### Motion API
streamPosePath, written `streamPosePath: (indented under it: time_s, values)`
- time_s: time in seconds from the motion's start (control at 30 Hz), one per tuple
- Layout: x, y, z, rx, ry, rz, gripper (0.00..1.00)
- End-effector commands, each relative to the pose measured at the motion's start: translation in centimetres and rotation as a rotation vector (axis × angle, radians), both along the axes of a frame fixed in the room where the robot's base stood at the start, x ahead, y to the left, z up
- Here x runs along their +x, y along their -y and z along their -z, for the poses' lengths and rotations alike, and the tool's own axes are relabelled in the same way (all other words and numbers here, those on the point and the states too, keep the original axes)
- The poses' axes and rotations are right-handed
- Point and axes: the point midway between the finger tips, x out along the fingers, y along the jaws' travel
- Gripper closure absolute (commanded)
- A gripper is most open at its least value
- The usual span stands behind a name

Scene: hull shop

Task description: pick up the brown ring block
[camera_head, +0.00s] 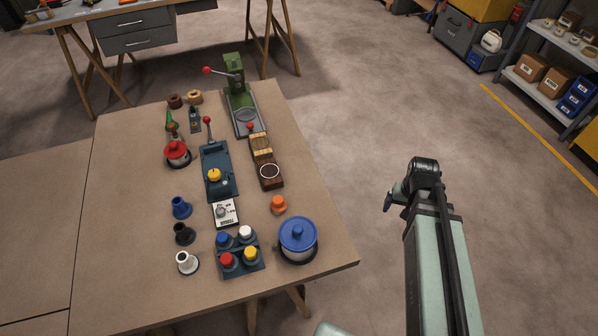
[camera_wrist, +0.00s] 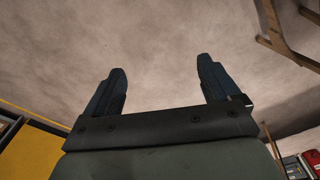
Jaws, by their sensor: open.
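A small dark brown ring-shaped block (camera_head: 175,101) lies near the far left edge of the table in the head view. A lighter tan ring (camera_head: 195,97) sits close beside it on the right. My gripper (camera_wrist: 158,85) is open and empty in the wrist view, with two dark fingers apart over bare floor. In the head view my arm stands right of the table, well away from the rings. No ring shows in the wrist view.
The table (camera_head: 120,230) holds a green lever press (camera_head: 236,85), a blue lever fixture (camera_head: 216,170), a red-lidded pot (camera_head: 177,152), a blue-lidded pot (camera_head: 298,238) and a dark wooden block (camera_head: 268,175). The table's left side is clear. Shelves (camera_head: 550,85) stand far right.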

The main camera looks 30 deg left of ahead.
Motion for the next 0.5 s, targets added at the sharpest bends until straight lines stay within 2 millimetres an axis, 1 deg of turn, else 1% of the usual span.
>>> streamPosePath:
  time_s: [0.03,0.23,0.37,0.5]
  values:
    - [0.3,-2.1,-1.4,0.004,0.017,-0.031,0.11]
    - [0.0,-8.9,-5.7,0.015,0.056,-0.133,0.11]
    - [-0.9,-13.3,-8.4,0.024,0.078,-0.197,0.11]
    - [-2.4,-17.9,-11.2,0.034,0.099,-0.268,0.11]
